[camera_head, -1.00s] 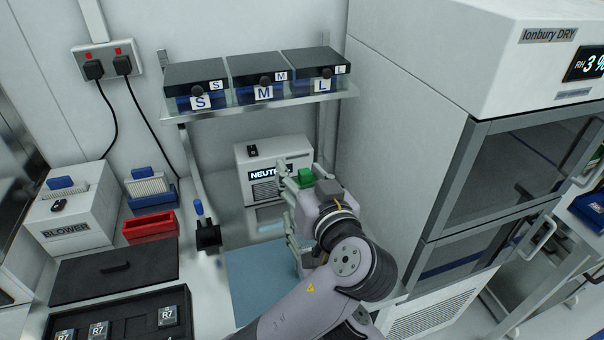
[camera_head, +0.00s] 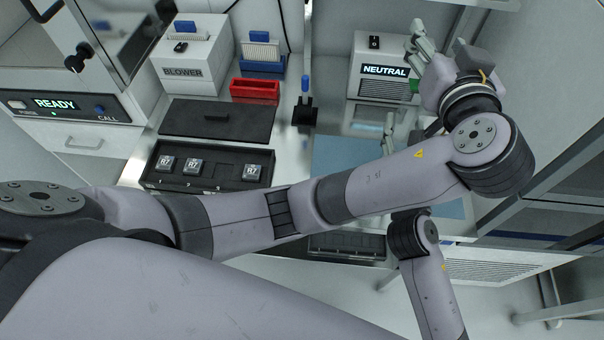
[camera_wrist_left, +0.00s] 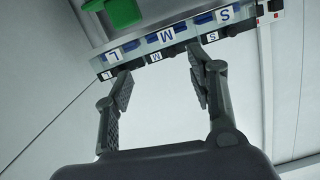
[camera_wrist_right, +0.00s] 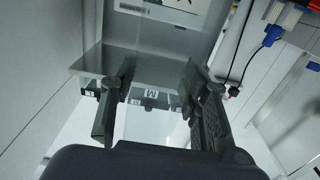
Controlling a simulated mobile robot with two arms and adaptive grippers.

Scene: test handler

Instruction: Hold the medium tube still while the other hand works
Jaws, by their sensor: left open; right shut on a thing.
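My left gripper (camera_head: 415,45) is up at the right of the head view, near the NEUTRAL box. In the left wrist view my left gripper (camera_wrist_left: 160,72) is open, its fingers apart with nothing between them. My right gripper (camera_head: 389,130) is lower, mostly behind my left arm. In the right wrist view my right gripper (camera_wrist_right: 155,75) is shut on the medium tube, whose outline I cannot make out. A green block (camera_head: 414,86) shows beside my left gripper; it also shows in the left wrist view (camera_wrist_left: 124,12). I cannot tell what bears it.
The NEUTRAL box (camera_head: 378,68) stands behind a blue mat (camera_head: 335,150). A black tray (camera_head: 226,178) with R7 parts, a black lid (camera_head: 215,120), a red bin (camera_head: 255,91) and the BLOWER box (camera_head: 190,72) are to the left.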

